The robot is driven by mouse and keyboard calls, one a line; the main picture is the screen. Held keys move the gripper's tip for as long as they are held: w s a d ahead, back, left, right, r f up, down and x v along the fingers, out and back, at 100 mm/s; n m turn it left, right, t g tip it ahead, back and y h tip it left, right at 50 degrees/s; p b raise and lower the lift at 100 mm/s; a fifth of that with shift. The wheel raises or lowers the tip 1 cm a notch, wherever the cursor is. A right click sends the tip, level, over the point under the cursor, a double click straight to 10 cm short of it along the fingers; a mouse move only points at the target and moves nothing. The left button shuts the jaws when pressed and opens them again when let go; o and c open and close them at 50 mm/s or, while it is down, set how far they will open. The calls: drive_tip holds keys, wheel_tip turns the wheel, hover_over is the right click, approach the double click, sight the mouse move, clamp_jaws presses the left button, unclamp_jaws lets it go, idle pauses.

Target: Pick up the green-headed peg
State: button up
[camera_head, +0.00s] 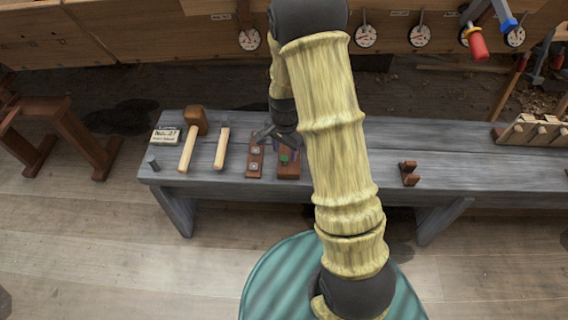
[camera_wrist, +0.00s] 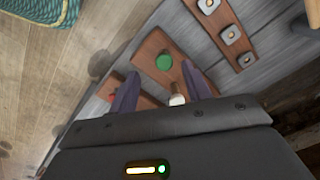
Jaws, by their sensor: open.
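The green-headed peg (camera_wrist: 164,62) stands in a brown wooden block (camera_wrist: 150,48) on the bench. In the head view the green head (camera_head: 284,158) shows on that block (camera_head: 289,172), just below my gripper (camera_head: 277,137). In the wrist view my gripper (camera_wrist: 161,70) is open and empty, with a finger on either side of the green head. Its height above the head is hard to tell. A white-headed peg (camera_wrist: 177,100) and a red-headed one (camera_wrist: 112,97) also show close to the fingers. The green peg's shaft is hidden.
A strip with several pale square-headed pieces (camera_wrist: 231,33) lies beside the block. On the grey bench (camera_head: 400,140) are two wooden-handled tools (camera_head: 188,149) (camera_head: 221,149), a label card (camera_head: 165,135), a small brown stand (camera_head: 409,173) and a rack (camera_head: 535,130).

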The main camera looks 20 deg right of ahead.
sight(284, 158)
drive_tip(key=shift+f, duration=0.35)
drive_tip(key=shift+f, duration=0.1)
drive_tip(key=f, duration=0.1)
drive_tip(key=f+b, duration=0.1)
drive_tip(key=f, duration=0.1)
drive_tip(key=f+b, duration=0.1)
drive_tip(key=f, duration=0.1)
drive_tip(key=shift+w, duration=0.3)
drive_tip(key=shift+c, duration=0.4)
drive_tip(key=c, duration=1)
